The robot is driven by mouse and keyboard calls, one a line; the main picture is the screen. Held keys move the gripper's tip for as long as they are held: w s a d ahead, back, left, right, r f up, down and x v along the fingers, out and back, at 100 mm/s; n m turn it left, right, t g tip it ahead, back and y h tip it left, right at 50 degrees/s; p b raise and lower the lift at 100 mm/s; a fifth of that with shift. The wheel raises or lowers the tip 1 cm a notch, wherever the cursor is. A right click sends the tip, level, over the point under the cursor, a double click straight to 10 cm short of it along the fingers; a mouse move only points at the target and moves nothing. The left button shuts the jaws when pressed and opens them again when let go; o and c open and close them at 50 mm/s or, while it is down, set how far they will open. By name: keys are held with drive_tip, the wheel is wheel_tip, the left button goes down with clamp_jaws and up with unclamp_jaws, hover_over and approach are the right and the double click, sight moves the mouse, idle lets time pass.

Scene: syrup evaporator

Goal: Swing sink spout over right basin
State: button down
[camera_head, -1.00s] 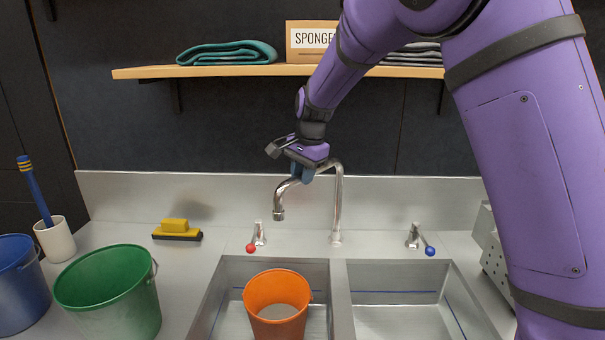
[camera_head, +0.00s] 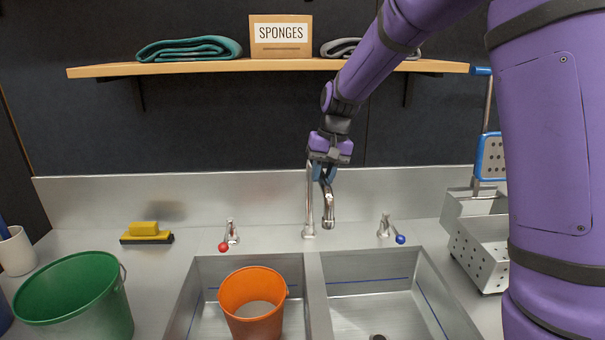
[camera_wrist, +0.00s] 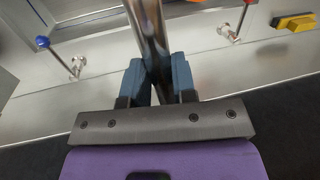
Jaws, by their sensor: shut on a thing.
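The chrome sink spout (camera_head: 328,207) rises from the back deck and its outlet hangs to the right of its upright post, near the divider and the left part of the right basin (camera_head: 385,303). My gripper (camera_head: 323,175) is shut on the spout's upper tube. In the wrist view the blue finger pads of my gripper (camera_wrist: 158,80) sit on both sides of the chrome spout (camera_wrist: 148,35). The left basin (camera_head: 205,290) holds an orange bucket (camera_head: 250,312). The spout's far end is out of the wrist view.
A red-knobbed tap (camera_head: 231,235) and a blue-knobbed tap (camera_head: 388,229) flank the spout. A green bucket (camera_head: 75,300) and a yellow brush (camera_head: 147,233) stand left. A perforated metal rack (camera_head: 478,245) stands right. A shelf (camera_head: 270,66) with a sponge box hangs above.

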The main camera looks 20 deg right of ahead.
drive_tip(key=w+d+n+g, duration=0.1)
drive_tip(key=d+n, duration=0.5)
drive_tip(key=d, duration=0.4)
drive_tip(key=shift+w, duration=0.35)
drive_tip(key=shift+r, duration=0.1)
drive_tip(key=c, duration=0.9)
unclamp_jaws()
drive_tip(key=shift+c, duration=0.2)
